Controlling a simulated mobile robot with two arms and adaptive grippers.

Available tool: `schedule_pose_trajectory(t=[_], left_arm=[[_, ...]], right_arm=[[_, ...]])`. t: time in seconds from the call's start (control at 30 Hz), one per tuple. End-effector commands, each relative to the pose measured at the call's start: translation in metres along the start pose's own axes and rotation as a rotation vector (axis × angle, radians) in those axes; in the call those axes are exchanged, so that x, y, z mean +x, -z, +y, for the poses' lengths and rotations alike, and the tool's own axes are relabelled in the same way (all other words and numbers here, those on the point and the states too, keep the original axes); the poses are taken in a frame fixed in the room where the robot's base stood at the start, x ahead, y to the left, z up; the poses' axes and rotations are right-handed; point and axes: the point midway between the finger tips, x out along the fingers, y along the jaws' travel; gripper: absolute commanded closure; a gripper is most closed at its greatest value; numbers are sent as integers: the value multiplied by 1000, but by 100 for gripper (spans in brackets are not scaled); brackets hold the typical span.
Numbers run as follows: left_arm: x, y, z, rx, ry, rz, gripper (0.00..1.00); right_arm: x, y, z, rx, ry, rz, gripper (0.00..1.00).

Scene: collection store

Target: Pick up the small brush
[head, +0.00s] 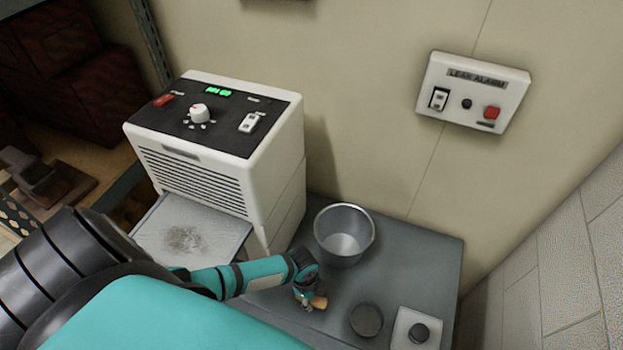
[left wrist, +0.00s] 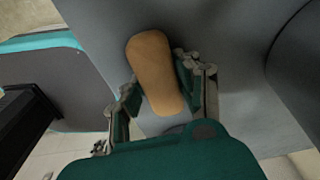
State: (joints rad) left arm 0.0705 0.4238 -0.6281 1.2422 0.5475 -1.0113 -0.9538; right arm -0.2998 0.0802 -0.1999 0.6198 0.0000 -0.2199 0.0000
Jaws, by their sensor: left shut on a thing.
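The small brush shows as a tan wooden handle in the left wrist view (left wrist: 153,62), between the two fingers of my left gripper (left wrist: 163,92). The fingers are shut on it. In the head view the tan end of the brush (head: 319,302) sticks out to the right of my left gripper (head: 308,298), over the grey table top. The bristles are hidden, and I cannot tell whether the brush touches the table. My right gripper is not in view.
A metal cup (head: 344,235) stands just behind the gripper. A dark round lid (head: 366,320) and a white square plate with a dark knob (head: 402,328) lie to the right. A white machine (head: 225,150) with a dusty tray (head: 207,232) stands left. A leak alarm panel (head: 472,92) is on the wall.

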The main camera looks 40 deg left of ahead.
Motion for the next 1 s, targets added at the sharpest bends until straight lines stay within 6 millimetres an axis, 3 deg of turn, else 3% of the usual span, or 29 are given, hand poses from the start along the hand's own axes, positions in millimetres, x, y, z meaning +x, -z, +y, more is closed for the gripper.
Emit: schedule_pose_trajectory(t=[0.07, 0.43, 0.7, 1.0], left_arm=[[0, 0, 0, 0, 0, 0, 100], [-6, 0, 0, 1, 1, 0, 100], [-39, 4, 0, 2, 2, 0, 100], [-43, -2, 77, 2, -5, -2, 100]], right_arm=[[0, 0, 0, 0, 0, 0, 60], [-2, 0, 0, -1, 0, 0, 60], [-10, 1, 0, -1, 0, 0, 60], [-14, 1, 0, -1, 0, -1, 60]])
